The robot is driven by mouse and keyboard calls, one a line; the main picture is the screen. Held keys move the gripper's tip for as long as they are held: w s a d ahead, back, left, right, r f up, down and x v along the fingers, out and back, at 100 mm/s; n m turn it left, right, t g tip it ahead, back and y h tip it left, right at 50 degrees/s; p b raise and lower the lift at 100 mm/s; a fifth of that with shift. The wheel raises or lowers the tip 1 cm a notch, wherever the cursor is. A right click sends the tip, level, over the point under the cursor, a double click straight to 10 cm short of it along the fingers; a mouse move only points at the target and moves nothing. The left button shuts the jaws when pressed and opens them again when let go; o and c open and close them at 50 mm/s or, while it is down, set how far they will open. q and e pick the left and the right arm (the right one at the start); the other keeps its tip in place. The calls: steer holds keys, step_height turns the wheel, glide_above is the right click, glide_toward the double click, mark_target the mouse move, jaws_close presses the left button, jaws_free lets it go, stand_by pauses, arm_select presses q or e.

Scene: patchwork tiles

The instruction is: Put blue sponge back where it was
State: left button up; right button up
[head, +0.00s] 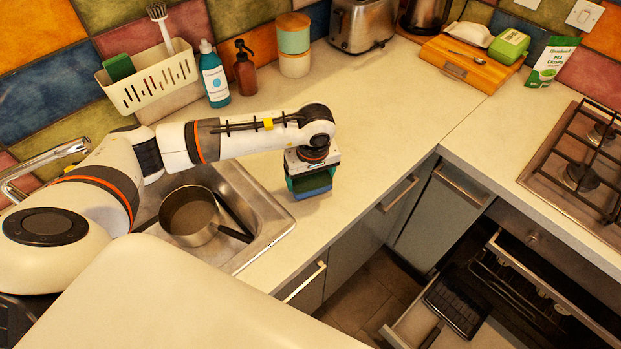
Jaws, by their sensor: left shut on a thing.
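My left gripper (312,174) points down over the counter, just right of the sink. It is shut on the blue sponge (313,192), which shows below the fingers with a dark green face and a blue lower edge. The sponge is at or just above the counter surface; I cannot tell if it touches. A white slotted rack (152,82) stands against the tiled wall at the upper left. It holds a green sponge (119,67) at its left end and a dish brush (159,22). My right gripper is out of view.
A saucepan (189,213) sits in the metal sink (262,207). The counter (385,112) right of my gripper is clear. An open drawer (408,322) is at the lower right.

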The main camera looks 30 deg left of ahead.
mark_target(313, 184)
arm_select(q)
step_height(313, 184, down, 2)
steer(key=shift+f+p, duration=0.15)
steer(key=shift+p, duration=0.2)
steer(key=shift+s, duration=0.1)
steer(key=shift+f+b, duration=0.25)
steer(key=shift+b, duration=0.05)
steer(key=o, duration=0.7)
steer(key=shift+r, duration=0.5)
steer(key=r+b, duration=0.1)
steer(key=r, duration=0.2)
steer(key=r+b, duration=0.1)
steer(key=r, duration=0.3)
steer(key=d+r+b, duration=0.1)
steer(key=r, duration=0.2)
steer(key=shift+s+r+b, duration=0.25)
steer(key=shift+s+b, duration=0.05)
steer(key=shift+s, duration=0.05)
steer(key=shift+s+r, duration=0.1)
steer(key=shift+r, duration=0.35)
